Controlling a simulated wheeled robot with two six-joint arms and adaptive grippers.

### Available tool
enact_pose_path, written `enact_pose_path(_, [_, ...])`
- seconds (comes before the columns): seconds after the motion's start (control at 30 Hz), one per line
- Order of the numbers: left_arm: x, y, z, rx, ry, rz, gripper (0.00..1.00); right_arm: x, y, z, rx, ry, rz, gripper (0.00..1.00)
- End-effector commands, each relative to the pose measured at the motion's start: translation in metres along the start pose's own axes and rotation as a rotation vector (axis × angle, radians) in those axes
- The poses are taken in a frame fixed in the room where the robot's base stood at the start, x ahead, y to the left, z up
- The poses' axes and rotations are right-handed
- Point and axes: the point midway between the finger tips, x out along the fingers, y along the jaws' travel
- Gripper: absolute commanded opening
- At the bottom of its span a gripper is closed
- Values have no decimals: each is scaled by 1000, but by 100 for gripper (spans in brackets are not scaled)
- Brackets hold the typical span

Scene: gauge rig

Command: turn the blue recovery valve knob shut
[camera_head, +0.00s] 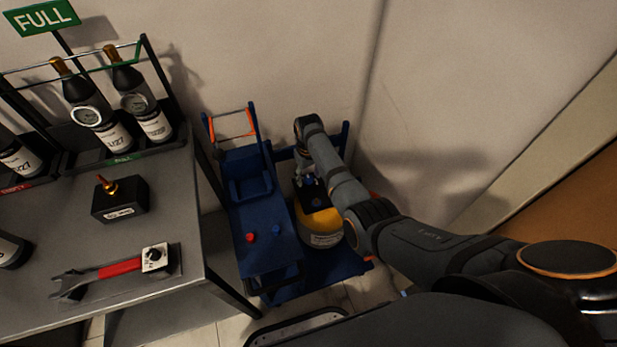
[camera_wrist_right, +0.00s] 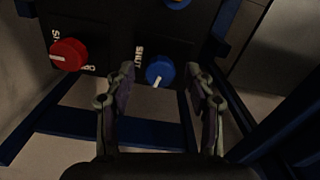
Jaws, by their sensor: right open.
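In the right wrist view, the blue valve knob (camera_wrist_right: 160,72) sits on a dark panel marked SHUT, with a white pointer line on its face. My right gripper (camera_wrist_right: 160,84) is open. Its two fingers show on either side of the blue knob, with gaps on both sides; I cannot tell how deep they reach. A red knob (camera_wrist_right: 69,54) is on the panel to the left. In the head view, my right gripper (camera_head: 308,181) is at the yellow and black machine (camera_head: 323,228), and the arm partly hides its top. My left gripper is not in view.
The machine stands on a blue cart (camera_head: 262,195) by the wall; small red (camera_head: 250,237) and blue (camera_head: 277,230) pieces are on the cart's shelf. A grey bench (camera_head: 185,215) to the left holds bottles, a black block (camera_head: 120,199) and a red-handled wrench (camera_head: 118,268).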

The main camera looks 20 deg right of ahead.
Motion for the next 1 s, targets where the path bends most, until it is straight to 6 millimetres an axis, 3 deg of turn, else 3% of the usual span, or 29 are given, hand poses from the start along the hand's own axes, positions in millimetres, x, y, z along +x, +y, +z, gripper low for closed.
enact_pose_path(0.23, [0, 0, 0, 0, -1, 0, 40, 1, 0, 0, 0, 0, 0, 54])
enact_pose_path(0.63, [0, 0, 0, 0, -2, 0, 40, 1, 0, 0, 0, -1, 0, 0])
enact_pose_path(1.0, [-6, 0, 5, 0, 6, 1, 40, -2, 0, 0, 74, -1, 0, 0])
